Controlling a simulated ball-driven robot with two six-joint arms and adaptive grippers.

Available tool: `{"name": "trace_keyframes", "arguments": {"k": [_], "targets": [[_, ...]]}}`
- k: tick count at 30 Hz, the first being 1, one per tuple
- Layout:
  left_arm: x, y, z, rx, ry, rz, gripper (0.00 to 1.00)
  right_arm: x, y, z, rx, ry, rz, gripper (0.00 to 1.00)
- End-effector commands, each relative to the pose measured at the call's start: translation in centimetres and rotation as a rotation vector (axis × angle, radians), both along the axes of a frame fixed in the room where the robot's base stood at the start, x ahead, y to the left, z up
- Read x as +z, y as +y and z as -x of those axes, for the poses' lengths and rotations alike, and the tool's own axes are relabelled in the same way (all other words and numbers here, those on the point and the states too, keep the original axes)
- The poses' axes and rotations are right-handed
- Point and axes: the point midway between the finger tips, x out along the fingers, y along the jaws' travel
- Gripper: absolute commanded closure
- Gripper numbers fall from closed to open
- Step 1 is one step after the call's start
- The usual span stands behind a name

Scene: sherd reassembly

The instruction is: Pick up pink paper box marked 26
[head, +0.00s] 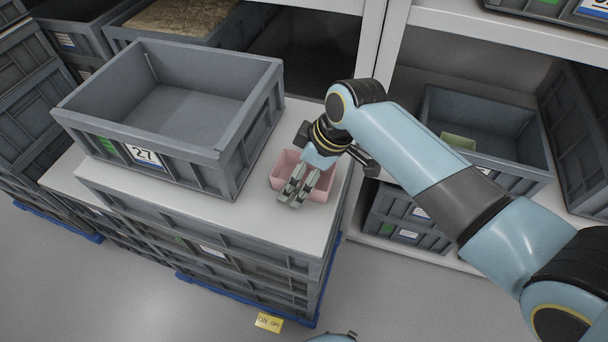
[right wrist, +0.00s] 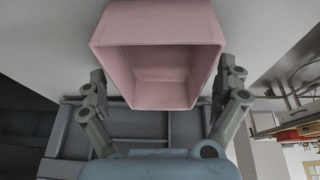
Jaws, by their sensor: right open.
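The pink paper box (head: 280,163) is small and open-topped, and it stands on the white top of a stack of grey crates. My right gripper (head: 301,188) is over it in the head view and covers part of it. In the right wrist view the pink box (right wrist: 160,26) fills the upper middle, with its open side facing the camera. The two fingers of my right gripper (right wrist: 165,72) are spread wide, one on each side of the box. I cannot tell whether they touch it. No number shows on the box. My left gripper is not in view.
A large empty grey crate (head: 190,165) labelled 27 stands left of the pink box on the same white top (head: 290,228). Shelves with grey crates (head: 500,168) stand behind and to the right.

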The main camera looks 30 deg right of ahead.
Motion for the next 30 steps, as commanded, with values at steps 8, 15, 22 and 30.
{"name": "trace_keyframes", "arguments": {"k": [8, 15, 22, 30], "targets": [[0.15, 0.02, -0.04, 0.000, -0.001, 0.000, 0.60, -0.24, -0.01, -0.04, 0.000, -0.001, 0.000, 0.00], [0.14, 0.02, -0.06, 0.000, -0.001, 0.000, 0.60, -0.24, 0.00, -0.03, 0.000, -0.001, 0.000, 0.09], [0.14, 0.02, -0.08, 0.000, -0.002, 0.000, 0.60, -0.24, 0.00, -0.02, 0.000, -0.001, -0.001, 0.39], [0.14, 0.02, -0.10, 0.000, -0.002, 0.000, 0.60, -0.25, 0.00, -0.01, 0.000, -0.001, -0.001, 0.50]]}}
